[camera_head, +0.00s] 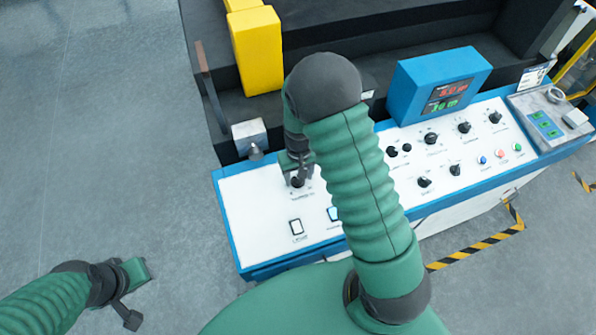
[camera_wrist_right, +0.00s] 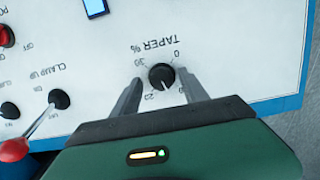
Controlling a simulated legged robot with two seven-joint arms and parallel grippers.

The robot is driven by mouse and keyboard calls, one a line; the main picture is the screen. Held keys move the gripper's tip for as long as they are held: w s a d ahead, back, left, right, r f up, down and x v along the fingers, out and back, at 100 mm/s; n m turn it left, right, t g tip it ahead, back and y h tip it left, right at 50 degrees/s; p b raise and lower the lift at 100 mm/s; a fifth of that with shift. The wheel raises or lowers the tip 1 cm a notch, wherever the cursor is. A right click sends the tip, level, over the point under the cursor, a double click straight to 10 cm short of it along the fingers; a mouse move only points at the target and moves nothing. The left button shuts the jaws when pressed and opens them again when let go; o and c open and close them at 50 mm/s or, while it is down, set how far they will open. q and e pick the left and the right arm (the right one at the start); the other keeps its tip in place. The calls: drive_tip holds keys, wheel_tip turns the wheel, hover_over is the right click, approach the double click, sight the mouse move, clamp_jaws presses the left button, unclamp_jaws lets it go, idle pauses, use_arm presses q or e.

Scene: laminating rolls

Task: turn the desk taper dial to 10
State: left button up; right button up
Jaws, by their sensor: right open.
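The taper dial (camera_wrist_right: 161,76) is a small black knob on the white panel, under the upside-down label "TAPER %" in the right wrist view. It also shows small in the head view (camera_head: 298,182), partly covered by my gripper. Its pale mark seems to point down and slightly right, between 20 and a number partly hidden by a finger. My right gripper (camera_wrist_right: 160,95) is open, with one finger on each side of the dial; I cannot tell whether they touch it. My left gripper (camera_head: 122,290) hangs over the floor at lower left, away from the panel; its jaw opening is unclear.
The desk panel (camera_head: 255,215) has several other black knobs, buttons and switches. A red-tipped clamp lever (camera_wrist_right: 15,148) is close to my right gripper. A blue display box (camera_head: 437,85) and yellow block (camera_head: 257,50) stand behind. Open floor (camera_head: 90,140) is at left.

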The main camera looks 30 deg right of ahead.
wheel_tip(320, 180, up, 17)
drive_tip(key=b, duration=0.1)
drive_tip(key=shift+f+b, duration=0.15)
drive_tip(key=shift+b, duration=0.25)
